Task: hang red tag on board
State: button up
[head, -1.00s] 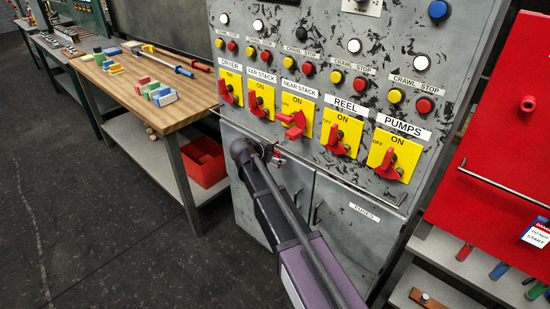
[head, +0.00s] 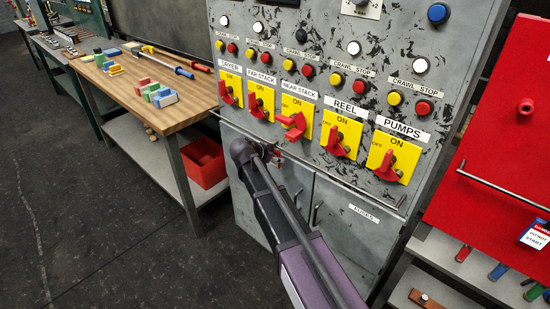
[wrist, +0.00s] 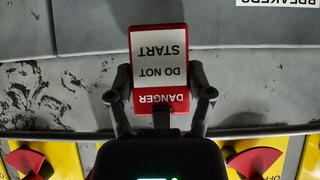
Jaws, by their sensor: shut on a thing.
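The tag (wrist: 158,68) is red and white with DANGER DO NOT START on it, upside down in the wrist view. My gripper (wrist: 160,94) is shut on it, one finger at each side edge. In the head view my gripper (head: 268,156) is in front of the grey switch cabinet, just below the row of yellow switch plates; the tag is mostly hidden there behind my arm. The red board (head: 483,145) stands at the right, well apart from my gripper.
The grey cabinet (head: 350,225) with red rotary switches and a front rail is close to my gripper. A shelf with coloured-handled items is below the board. A wooden bench (head: 190,105) stands left.

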jog(key=shift+r, duration=0.45)
jog(key=shift+s+a+r+p, duration=0.1)
jog(key=shift+s+p, duration=0.1)
jog(key=shift+p, duration=0.2)
jog(key=s+a, duration=1.1)
jog(key=s, duration=0.2)
jog(key=shift+s, duration=0.4)
notch_tip(320, 180, up, 10)
jog(key=p, duration=0.9)
jog(key=shift+p, duration=0.4)
jog(key=shift+s+d, duration=0.1)
